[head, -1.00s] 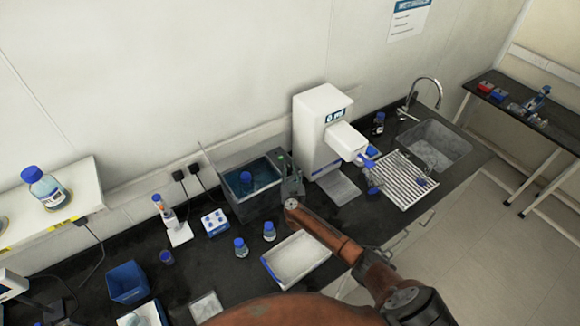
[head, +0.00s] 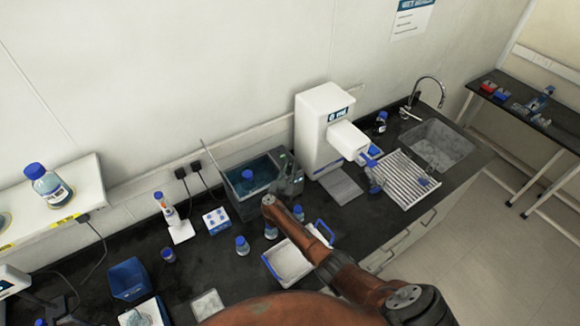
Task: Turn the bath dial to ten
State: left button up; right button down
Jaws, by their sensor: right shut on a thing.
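The water bath (head: 232,201) is a dark open tank of blue water near the back of the black bench, with a blue-capped bottle (head: 247,176) in it. Its grey control box (head: 291,174) is at the right end, with a small green display on top. My right arm reaches in from the lower right. My right gripper (head: 287,189) is small and dark against the front of the control box, shut on the bath dial. The dial and its numbers are too small and covered to read. My left gripper is not in view.
A white dispenser (head: 320,130) stands right of the bath. A white tray with a blue handle (head: 325,232) lies under my right arm. Blue-capped bottles stand close by, one at the left (head: 242,246). A drying rack (head: 405,178) and sink (head: 440,143) are at the right.

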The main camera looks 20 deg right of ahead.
jog(key=c, duration=1.7)
grip_release()
jog(key=v, duration=1.2)
